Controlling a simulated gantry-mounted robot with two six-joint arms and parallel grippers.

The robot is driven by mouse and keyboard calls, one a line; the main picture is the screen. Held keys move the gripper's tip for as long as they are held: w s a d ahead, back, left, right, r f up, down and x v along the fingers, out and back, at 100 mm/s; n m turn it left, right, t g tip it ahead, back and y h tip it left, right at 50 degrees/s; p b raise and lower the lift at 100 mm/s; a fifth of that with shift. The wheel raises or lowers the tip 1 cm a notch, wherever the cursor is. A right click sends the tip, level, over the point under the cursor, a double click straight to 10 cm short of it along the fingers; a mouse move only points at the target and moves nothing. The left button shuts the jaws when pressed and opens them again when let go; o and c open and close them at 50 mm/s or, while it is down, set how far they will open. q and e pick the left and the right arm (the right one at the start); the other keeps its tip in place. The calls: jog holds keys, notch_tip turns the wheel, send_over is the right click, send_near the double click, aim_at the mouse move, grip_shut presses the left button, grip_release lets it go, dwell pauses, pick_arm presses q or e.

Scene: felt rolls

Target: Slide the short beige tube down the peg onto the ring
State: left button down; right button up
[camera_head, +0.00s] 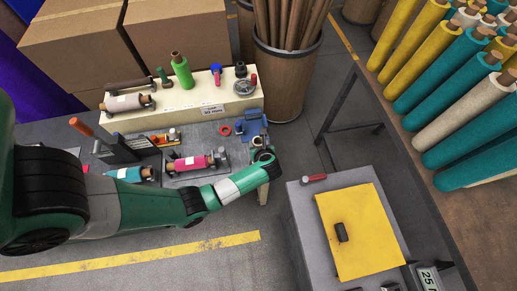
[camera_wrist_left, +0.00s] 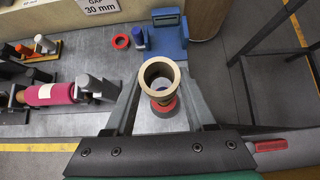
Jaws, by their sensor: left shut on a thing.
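The short beige tube (camera_wrist_left: 148,77) stands upright between the fingers of my left gripper (camera_wrist_left: 160,88), its open end facing the wrist camera. My left gripper is shut on it; the gripper also shows in the head view (camera_head: 262,160). A red ring (camera_wrist_left: 164,108) shows just below the tube. Something dark and bluish shows inside the tube's bore; I cannot tell if it is the peg or how far the tube is down on it. The tube hides most of what is under it. My right gripper is not in view.
A blue fixture (camera_wrist_left: 172,42) stands just behind the tube. A loose red ring (camera_wrist_left: 121,41) and a small blue piece (camera_wrist_left: 138,37) lie to its left. A pink roll (camera_wrist_left: 50,94) sits in a holder at left.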

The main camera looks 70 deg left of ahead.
pick_arm(q)
jog(key=shift+f+b, duration=1.2)
jog(key=shift+f, duration=0.4)
notch_tip(320, 180, down, 8)
jog(key=b, duration=0.6)
jog(key=shift+r+b, duration=0.15)
jog(key=shift+b, duration=0.15)
dwell(4.7)
jog(key=shift+c, duration=0.8)
grip_release()
